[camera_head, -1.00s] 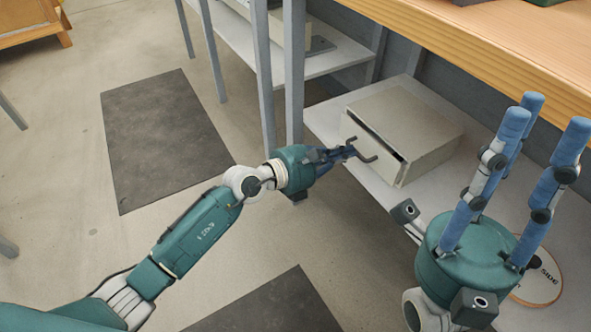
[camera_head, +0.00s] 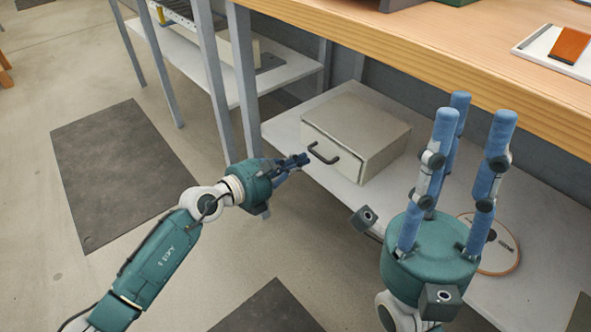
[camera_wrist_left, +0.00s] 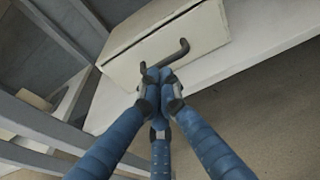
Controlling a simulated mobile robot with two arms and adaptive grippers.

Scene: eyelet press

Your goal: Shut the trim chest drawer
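The trim chest (camera_head: 372,118) is a pale box on the shelf under the workbench. The dark bar handle (camera_head: 324,154) is on that front; the handle (camera_wrist_left: 166,57) also shows in the left wrist view. My left gripper (camera_head: 302,160) has its blue fingers together, with tips (camera_wrist_left: 160,76) right by the handle's left end; whether they touch cannot be told. The handle does not look enclosed. My right gripper (camera_head: 458,128) is open and empty, fingers pointing up, in front of the shelf.
The chest rests on a grey shelf (camera_head: 284,130). The wooden benchtop (camera_head: 440,60) overhangs it. Grey metal legs (camera_head: 212,80) stand left of the chest. A round lettered board (camera_head: 500,250) lies on the shelf behind my right gripper. The floor in front is clear.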

